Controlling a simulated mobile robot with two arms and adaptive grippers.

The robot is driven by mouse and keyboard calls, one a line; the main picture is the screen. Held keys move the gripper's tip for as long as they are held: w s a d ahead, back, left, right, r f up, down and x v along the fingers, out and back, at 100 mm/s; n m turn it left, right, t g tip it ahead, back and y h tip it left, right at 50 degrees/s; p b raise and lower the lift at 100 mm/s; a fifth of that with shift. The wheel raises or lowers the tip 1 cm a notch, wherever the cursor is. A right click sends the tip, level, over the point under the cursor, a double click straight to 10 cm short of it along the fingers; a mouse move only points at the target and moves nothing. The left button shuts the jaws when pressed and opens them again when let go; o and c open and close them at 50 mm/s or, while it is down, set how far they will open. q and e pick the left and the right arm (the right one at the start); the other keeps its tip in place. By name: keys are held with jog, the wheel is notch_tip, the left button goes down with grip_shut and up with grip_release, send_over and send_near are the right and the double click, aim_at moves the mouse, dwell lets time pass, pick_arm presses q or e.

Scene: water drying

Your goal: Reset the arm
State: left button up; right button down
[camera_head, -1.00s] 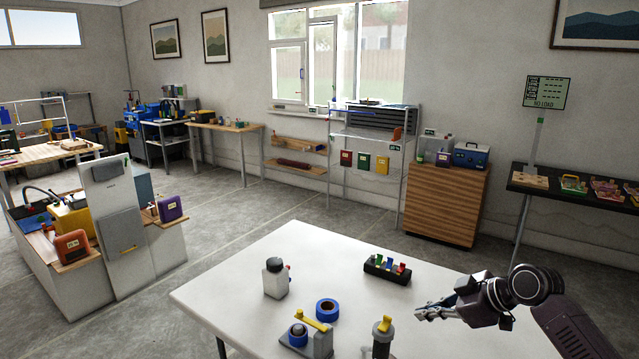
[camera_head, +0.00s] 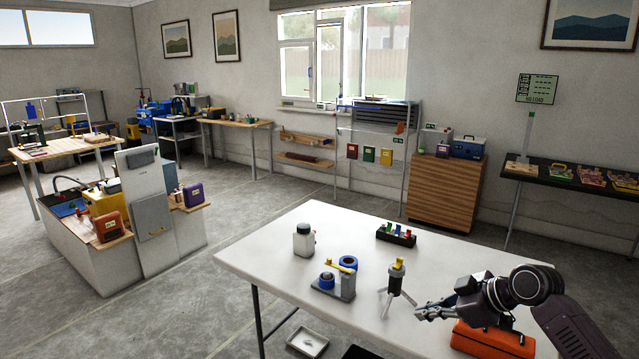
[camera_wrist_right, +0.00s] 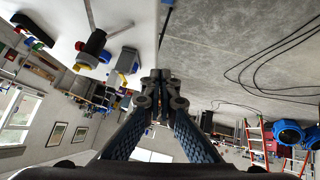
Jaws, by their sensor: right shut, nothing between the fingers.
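My right gripper (camera_head: 436,312) comes in from the right in the head view, over the right part of the white table (camera_head: 262,262). It is shut with nothing in it. In the right wrist view its fingers (camera_wrist_right: 163,82) meet at the tips, with the room behind them. My left gripper is in neither view.
An orange toolbox (camera_head: 494,340) is below my right gripper. Open floor lies left of the table.

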jog(key=s+d+f+m+h, duration=0.1)
jog(key=s+d+f+m, duration=0.15)
jog(key=f, duration=0.85)
jog(key=s+d+f+m+h, duration=0.1)
jog(key=d+f+m+h, duration=0.15)
jog(key=f, duration=0.85)
jog(key=s+d+f+m+g+h, duration=0.1)
jog(key=s+f+m, duration=0.1)
jog(key=s+f, duration=0.65)
jog(key=s+f+m+g+h, duration=0.1)
jog(key=s+f, duration=0.4)
jog(key=f, duration=0.7)
jog(key=s+a+f+m+g, duration=0.1)
jog(key=s+f, duration=0.6)
jog(key=s, duration=0.4)
jog(key=s+a+f+g, duration=0.1)
jog(key=s+f, duration=0.6)
jog(key=s, duration=0.4)
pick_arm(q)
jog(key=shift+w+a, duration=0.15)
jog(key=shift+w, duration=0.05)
pick_arm(e)
jog(key=s+a+f+g, duration=0.1)
jog(key=s+a+f, duration=0.1)
jog(key=s, duration=0.8)
jog(key=s+a+f, duration=0.2)
jog(key=s, duration=0.9)
jog(key=shift+a+f+m+g+h, duration=0.35)
jog(key=shift+f+m+g, duration=0.05)
